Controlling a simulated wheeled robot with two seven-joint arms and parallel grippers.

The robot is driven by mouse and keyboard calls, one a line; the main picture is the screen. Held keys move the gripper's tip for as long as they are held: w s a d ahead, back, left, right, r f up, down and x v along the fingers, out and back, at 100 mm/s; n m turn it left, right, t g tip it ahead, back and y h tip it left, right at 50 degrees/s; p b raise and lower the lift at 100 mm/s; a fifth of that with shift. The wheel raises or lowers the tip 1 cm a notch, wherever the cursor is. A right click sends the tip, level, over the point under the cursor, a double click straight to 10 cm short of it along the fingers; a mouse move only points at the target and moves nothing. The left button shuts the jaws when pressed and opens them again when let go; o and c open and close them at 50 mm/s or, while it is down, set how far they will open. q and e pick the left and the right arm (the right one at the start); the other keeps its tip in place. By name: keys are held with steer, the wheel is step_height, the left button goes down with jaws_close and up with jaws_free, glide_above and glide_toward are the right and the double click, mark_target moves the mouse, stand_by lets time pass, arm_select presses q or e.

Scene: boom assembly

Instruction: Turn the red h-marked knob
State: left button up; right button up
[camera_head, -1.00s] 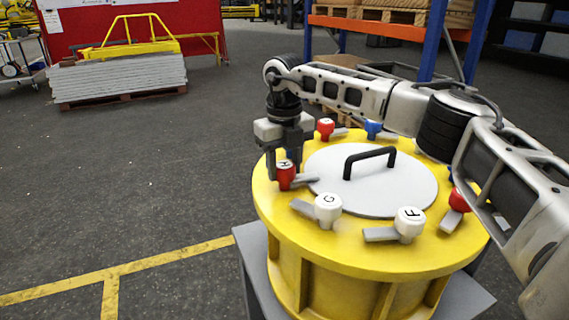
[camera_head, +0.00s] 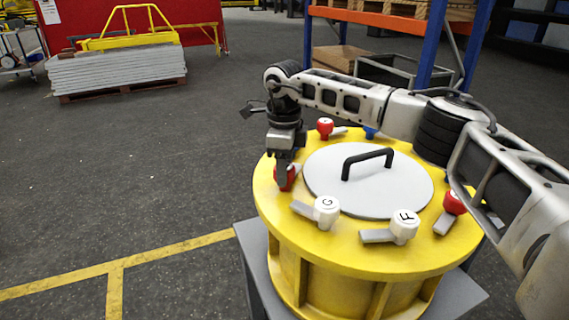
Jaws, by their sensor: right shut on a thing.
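The red H-marked knob (camera_head: 292,178) sits at the left of the yellow drum's top. Most of it is hidden behind my right gripper (camera_head: 285,180), and its letter and lever do not show clearly. My right gripper points down and is shut on the red knob, with its fingers turned nearly edge-on to the camera. My left gripper is not in view.
White knobs G (camera_head: 326,211) and F (camera_head: 404,227) stand along the drum's front edge. Red knobs stand at the back (camera_head: 325,127) and right (camera_head: 454,202). A grey lid with a black handle (camera_head: 367,161) fills the middle of the yellow drum (camera_head: 290,225).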

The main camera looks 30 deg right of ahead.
steer(key=n, duration=0.3)
steer(key=shift+r, duration=0.1)
steer(key=shift+n+p, duration=0.3)
steer(key=shift+n, duration=1.9)
steer(key=o, duration=1)
steer(key=shift+c, duration=0.2)
step_height(320, 180, up, 16)
steer(key=b, duration=0.1)
